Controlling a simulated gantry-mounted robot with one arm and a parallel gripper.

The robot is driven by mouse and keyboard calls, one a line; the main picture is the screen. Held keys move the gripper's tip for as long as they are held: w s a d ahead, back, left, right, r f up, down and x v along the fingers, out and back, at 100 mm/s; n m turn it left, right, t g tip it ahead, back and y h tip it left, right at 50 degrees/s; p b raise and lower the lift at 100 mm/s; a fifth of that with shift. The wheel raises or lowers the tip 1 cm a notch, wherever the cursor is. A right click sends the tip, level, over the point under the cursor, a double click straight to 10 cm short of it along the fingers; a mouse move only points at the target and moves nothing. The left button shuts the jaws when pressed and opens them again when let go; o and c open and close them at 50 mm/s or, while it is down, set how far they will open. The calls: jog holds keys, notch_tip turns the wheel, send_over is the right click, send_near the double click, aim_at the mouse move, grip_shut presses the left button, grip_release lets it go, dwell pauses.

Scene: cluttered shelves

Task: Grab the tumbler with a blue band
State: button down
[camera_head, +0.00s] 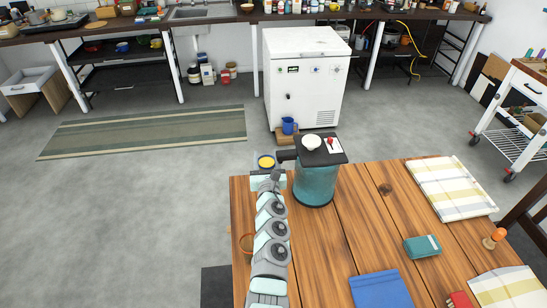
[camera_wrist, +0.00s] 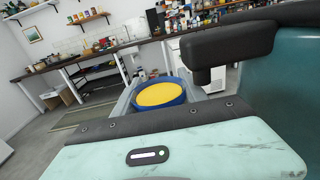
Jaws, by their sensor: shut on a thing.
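The tumbler (camera_wrist: 160,95) shows in the wrist view as a round blue rim around a yellow inside, just beyond my gripper's pale mint body. In the head view the tumbler (camera_head: 266,162) is a small yellow disc with a blue edge at the far end of my arm. My gripper (camera_head: 267,172) is shut on it, with grey finger parts on both sides of the blue rim in the wrist view. The tumbler's lower part is hidden by my gripper, so I cannot tell whether it touches the table.
A large teal canister (camera_head: 314,186) with a black top stands close right of my gripper, its black handle (camera_wrist: 225,46) jutting toward it. The wooden table (camera_head: 335,235) holds cloths on the right. Open floor lies left.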

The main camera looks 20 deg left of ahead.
jog(key=s+a+b, duration=0.2)
jog(key=s+a, duration=0.6)
jog(key=a, duration=0.5)
jog(key=shift+a, duration=0.15)
dwell(0.4)
